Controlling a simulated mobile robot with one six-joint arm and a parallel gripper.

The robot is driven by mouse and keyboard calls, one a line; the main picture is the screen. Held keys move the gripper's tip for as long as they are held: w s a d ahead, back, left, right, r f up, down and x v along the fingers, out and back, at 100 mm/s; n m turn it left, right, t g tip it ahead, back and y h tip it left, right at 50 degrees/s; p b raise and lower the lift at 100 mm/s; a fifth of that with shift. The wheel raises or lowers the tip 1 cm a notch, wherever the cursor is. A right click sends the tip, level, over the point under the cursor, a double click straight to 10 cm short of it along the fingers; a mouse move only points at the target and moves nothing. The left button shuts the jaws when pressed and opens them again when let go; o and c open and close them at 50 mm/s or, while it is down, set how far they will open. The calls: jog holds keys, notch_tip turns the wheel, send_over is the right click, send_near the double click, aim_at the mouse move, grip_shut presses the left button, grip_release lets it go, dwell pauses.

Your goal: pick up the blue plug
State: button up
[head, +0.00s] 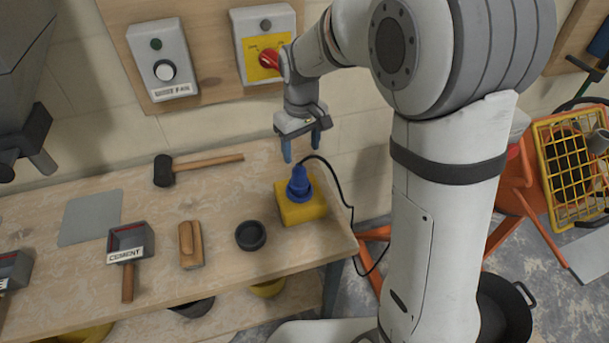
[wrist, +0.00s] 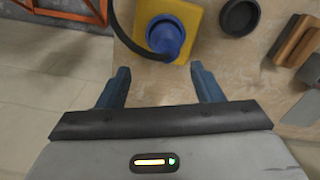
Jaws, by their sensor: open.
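The blue plug (head: 299,184) stands upright on a yellow block (head: 303,210) near the right end of the workbench. A black cable runs from it over the bench's right edge. My gripper (head: 302,150) is open and empty above and slightly behind the plug, apart from it. In the wrist view the plug (wrist: 165,36) sits beyond and between the two blue fingertips of my gripper (wrist: 160,75), with the yellow block (wrist: 188,12) around its base.
On the workbench (head: 190,290), a black round cup (head: 250,236) stands left of the yellow block. A wooden float (head: 190,245), a cement scoop (head: 128,243) and a mallet (head: 200,167) lie further left. A wall board with a red-knob switch box (head: 263,45) is behind.

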aim_at(299, 164)
jog(key=f, duration=0.4)
jog(key=f+p, duration=0.1)
jog(key=f, duration=0.1)
jog(key=shift+s+a+f, duration=0.3)
jog(key=shift+s+f, duration=0.05)
jog(key=c, duration=1.1)
